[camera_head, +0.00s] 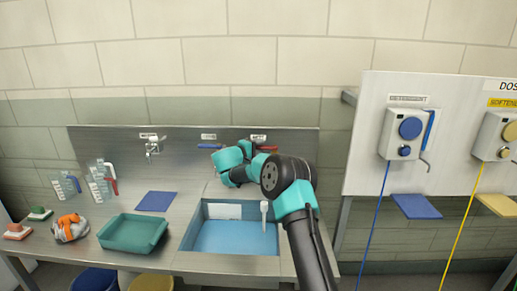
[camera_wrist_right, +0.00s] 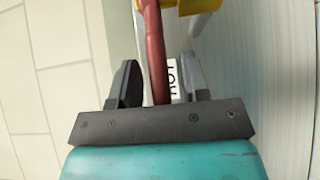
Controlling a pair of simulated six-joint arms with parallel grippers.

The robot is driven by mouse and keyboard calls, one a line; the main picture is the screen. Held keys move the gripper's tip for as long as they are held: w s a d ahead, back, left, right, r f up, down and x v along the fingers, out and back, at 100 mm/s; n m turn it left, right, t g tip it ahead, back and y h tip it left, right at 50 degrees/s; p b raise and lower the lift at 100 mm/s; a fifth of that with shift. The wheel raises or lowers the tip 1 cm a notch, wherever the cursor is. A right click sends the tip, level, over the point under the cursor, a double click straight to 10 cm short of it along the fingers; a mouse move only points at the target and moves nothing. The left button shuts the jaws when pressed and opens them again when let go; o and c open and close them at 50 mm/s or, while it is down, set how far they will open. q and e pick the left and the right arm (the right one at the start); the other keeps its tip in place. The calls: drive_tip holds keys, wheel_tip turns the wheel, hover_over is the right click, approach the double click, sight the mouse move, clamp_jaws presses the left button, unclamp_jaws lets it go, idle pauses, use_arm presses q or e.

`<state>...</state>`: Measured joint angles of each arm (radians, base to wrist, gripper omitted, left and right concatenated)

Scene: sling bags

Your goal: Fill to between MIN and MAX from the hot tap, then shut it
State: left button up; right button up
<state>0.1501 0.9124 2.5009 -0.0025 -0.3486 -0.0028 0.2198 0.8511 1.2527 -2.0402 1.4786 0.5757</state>
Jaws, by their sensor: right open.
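The red hot-tap lever (camera_wrist_right: 154,45) stands between the fingers of my right gripper (camera_wrist_right: 159,60) in the right wrist view, beside a white HOT label (camera_wrist_right: 173,82). The fingers are apart, one on each side of the lever. In the head view the red lever (camera_head: 268,148) shows small at the back panel, partly behind my right arm, which reaches over the sink. The sink basin (camera_head: 190,238) has a blue surface (camera_head: 235,238); whether this is water I cannot tell. MIN and MAX marks are not readable. The spout is mostly hidden by my arm. My left gripper is out of view.
A blue lever (camera_head: 208,146) is left of my arm. Several clear jugs (camera_head: 97,185), a teal tray (camera_head: 133,233) and a blue mat (camera_head: 156,201) are on the left counter. A white upright piece (camera_head: 265,213) stands at the basin's right. Dispensers (camera_head: 407,132) hang at right.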

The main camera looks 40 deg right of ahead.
drive_tip(key=s+a, duration=0.1)
drive_tip(key=a, duration=1.6)
drive_tip(key=shift+s+a, duration=0.15)
drive_tip(key=shift+s, duration=0.25)
